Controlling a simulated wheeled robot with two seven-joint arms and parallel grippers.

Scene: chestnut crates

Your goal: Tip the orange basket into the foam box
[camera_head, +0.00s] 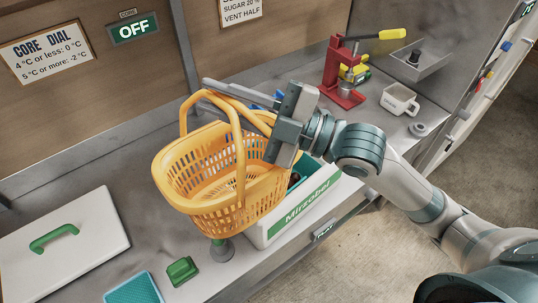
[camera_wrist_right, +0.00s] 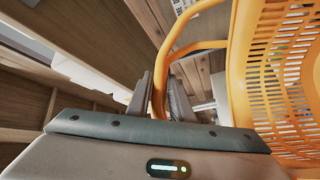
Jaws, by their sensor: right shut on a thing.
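The orange basket (camera_head: 208,170) hangs from my right gripper (camera_head: 240,100), which is shut on its handle. The basket is slightly tilted and held above the counter, and no contents show through its open top. In the right wrist view the handle passes between the fingers (camera_wrist_right: 165,95), and the basket's slotted side (camera_wrist_right: 285,75) fills the right. The white foam box (camera_head: 300,212), with a green "Mirzobel" label, stands on the counter behind and right of the basket. The basket and gripper partly cover it. Some dark round items and a teal part show inside. My left gripper is out of view.
A white lid with a green handle (camera_head: 85,243) lies at the left. A green block (camera_head: 182,270), a teal tray (camera_head: 133,290) and a grey round-based object (camera_head: 222,250) are near the front edge. A red press (camera_head: 335,80) and a white mug (camera_head: 399,100) stand at the back right.

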